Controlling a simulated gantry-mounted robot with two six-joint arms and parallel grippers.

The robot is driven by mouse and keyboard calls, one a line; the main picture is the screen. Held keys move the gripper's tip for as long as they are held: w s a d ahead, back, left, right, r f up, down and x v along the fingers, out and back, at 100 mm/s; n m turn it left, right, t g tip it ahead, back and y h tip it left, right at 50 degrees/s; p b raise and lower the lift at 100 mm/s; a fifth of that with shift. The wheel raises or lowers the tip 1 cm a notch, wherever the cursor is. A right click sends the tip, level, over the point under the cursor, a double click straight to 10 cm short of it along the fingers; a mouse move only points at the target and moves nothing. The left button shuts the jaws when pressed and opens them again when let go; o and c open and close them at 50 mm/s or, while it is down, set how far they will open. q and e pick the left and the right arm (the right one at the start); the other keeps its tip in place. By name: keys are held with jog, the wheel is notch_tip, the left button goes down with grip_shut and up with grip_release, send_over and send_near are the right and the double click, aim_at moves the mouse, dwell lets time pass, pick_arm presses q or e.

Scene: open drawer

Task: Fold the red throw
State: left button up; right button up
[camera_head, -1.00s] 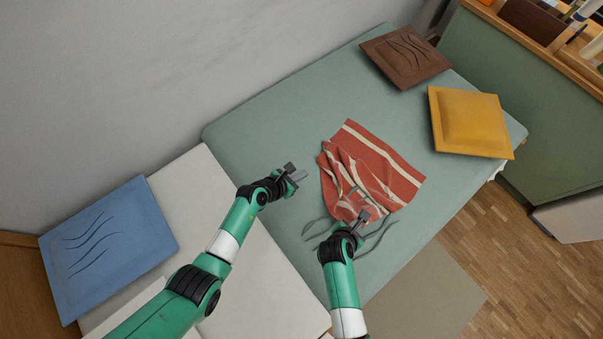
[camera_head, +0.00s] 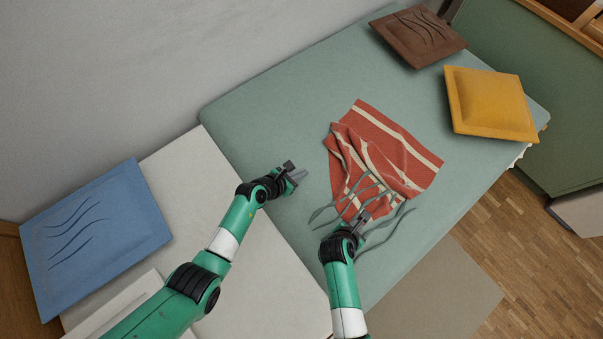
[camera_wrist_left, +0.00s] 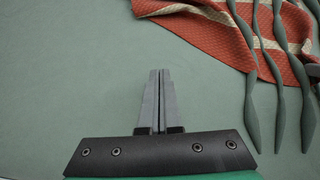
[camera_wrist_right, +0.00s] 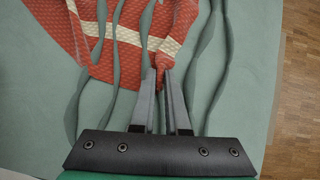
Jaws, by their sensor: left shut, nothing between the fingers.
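The red throw (camera_head: 405,158) with cream stripes lies rumpled on the green bed cover (camera_head: 270,110). Its far part is fairly flat, and its near-left part is creased and bunched. My right gripper (camera_head: 364,215) is at the throw's near end. In the right wrist view its fingers pinch a narrow bunched tip of the red throw (camera_wrist_right: 163,62). My left gripper (camera_head: 298,175) is shut and empty, over bare cover to the left of the throw and apart from it. The left wrist view shows the throw (camera_wrist_left: 215,35) beyond the fingers (camera_wrist_left: 158,72).
Several dark green wavy strips (camera_head: 394,226) cross the throw's near part and the cover around my right gripper. A yellow cushion (camera_head: 490,104) and a brown cushion (camera_head: 418,36) lie at the far end. A blue cushion (camera_head: 95,235) is at left. The cover's back left is clear.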

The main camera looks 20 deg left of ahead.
pick_arm(q)
jog(key=o, duration=1.3)
jog(key=a, duration=0.2)
jog(key=w+a, duration=0.1)
jog(key=shift+w+r, duration=0.1)
jog(key=shift+r, duration=0.3)
pick_arm(e)
jog(key=o, duration=1.3)
jog(key=s+d, duration=0.2)
jog(key=shift+d, duration=0.4)
pick_arm(q)
jog(key=shift+o, duration=1.3)
jog(key=shift+w+a+r, duration=0.1)
jog(key=shift+a, duration=0.2)
pick_arm(e)
jog(key=shift+o, duration=0.4)
pick_arm(q)
notch_tip(320, 180, up, 7)
jog(key=p, duration=0.7)
pick_arm(e)
notch_tip(320, 180, up, 7)
